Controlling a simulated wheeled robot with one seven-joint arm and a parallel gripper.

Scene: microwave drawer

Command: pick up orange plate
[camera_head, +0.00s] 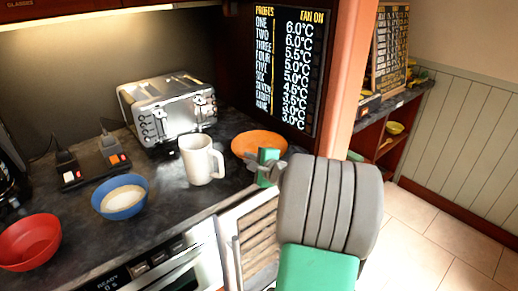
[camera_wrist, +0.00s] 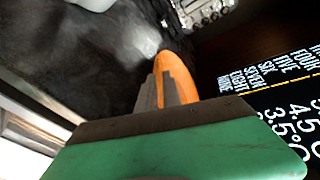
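The orange plate (camera_head: 257,140) lies on the dark counter, right of the white mug and below the menu board. My gripper (camera_head: 266,167) is at the plate's near right edge and covers part of it. In the wrist view, the grey fingers (camera_wrist: 162,88) overlap the plate (camera_wrist: 180,76) and appear close together at its rim. I cannot tell whether the rim is between them or whether they grip it.
A white mug (camera_head: 198,160) stands close left of the plate. A toaster (camera_head: 170,108), blue bowl (camera_head: 120,197) and red bowl (camera_head: 28,241) are farther left. The menu board (camera_head: 288,68) and an orange post (camera_head: 346,85) stand behind and right.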

